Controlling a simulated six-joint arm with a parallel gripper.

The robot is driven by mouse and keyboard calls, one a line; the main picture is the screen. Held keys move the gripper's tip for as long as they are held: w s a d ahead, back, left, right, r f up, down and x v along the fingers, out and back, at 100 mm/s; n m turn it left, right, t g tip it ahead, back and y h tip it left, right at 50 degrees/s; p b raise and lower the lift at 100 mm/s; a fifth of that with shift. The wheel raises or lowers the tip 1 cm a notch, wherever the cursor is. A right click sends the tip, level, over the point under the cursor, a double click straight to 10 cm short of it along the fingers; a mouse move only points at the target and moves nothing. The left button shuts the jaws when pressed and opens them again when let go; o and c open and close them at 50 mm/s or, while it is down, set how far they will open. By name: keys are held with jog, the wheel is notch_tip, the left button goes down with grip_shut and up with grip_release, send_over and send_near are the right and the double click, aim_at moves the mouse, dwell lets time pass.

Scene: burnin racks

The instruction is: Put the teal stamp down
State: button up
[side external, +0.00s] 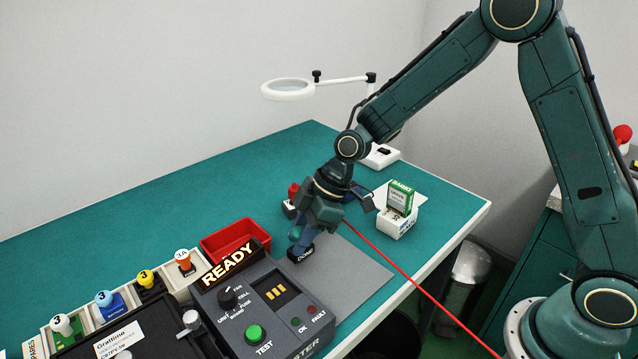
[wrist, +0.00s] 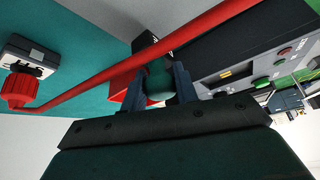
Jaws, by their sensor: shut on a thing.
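The teal stamp (side external: 301,254) has a teal handle and a dark base with pale lettering. In the side view it is upright at the left edge of the grey mat (side external: 350,275), just behind the tester. My gripper (side external: 304,237) points down at it and is shut on its handle. In the wrist view the teal handle of the stamp (wrist: 160,80) sits between the two fingers of my gripper (wrist: 158,88). Whether the base touches the surface or hangs just above it, I cannot tell.
The grey tester (side external: 265,310) with its READY sign stands close in front. A red bin (side external: 235,241) is to the left. A red line (side external: 420,288) crosses at right.

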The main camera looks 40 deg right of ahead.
jog(key=shift+f, duration=1.25)
jog(key=shift+f, duration=0.1)
jog(key=o, duration=1)
jog(key=shift+v, duration=6.1)
jog(key=shift+s, duration=0.1)
